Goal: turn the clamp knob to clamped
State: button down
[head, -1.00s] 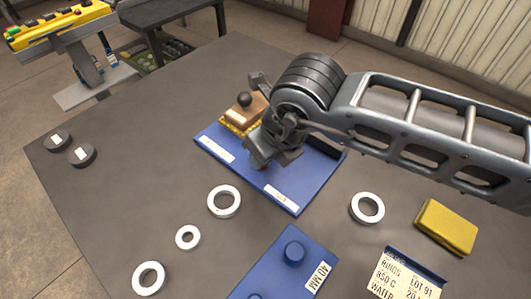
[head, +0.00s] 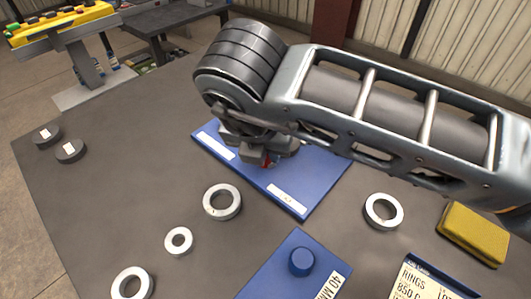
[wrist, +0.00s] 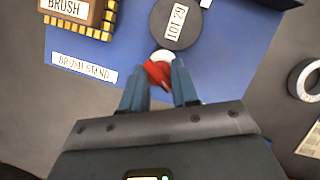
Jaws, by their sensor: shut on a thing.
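A small red part (wrist: 157,73), which looks like the clamp knob, sits between my fingertips over the blue board (wrist: 132,38). A white round piece (wrist: 162,56) shows just beyond it. My gripper (wrist: 159,86) is shut on the red part. No clamp position marks can be read.
A brush (wrist: 72,8) is at the board's upper left in the wrist view. White rings (head: 222,202) (head: 384,211), a second blue board with a peg (head: 301,261) and a yellow block (head: 473,234) surround the work area. Two dark discs (head: 69,151) lie far left.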

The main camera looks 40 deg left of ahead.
jog(key=c, duration=1.8)
grip_release()
jog(key=shift+a+r+m+h+b, duration=0.1)
jog(key=shift+a+m+h+b, duration=0.1)
jog(key=shift+m, duration=0.4)
jog(key=shift+a+m+h+b, duration=0.1)
jog(key=shift+m+h+b, duration=0.1)
jog(key=shift+m, duration=0.4)
jog(key=shift+o, duration=0.2)
jog(key=o, duration=0.9)
jog(key=shift+d, duration=0.15)
jog(key=shift+c, duration=0.2)
jog(key=v, duration=0.7)
jog(key=shift+s+r, duration=0.25)
jog(key=shift+s, duration=0.05)
jog(key=shift+r, duration=0.1)
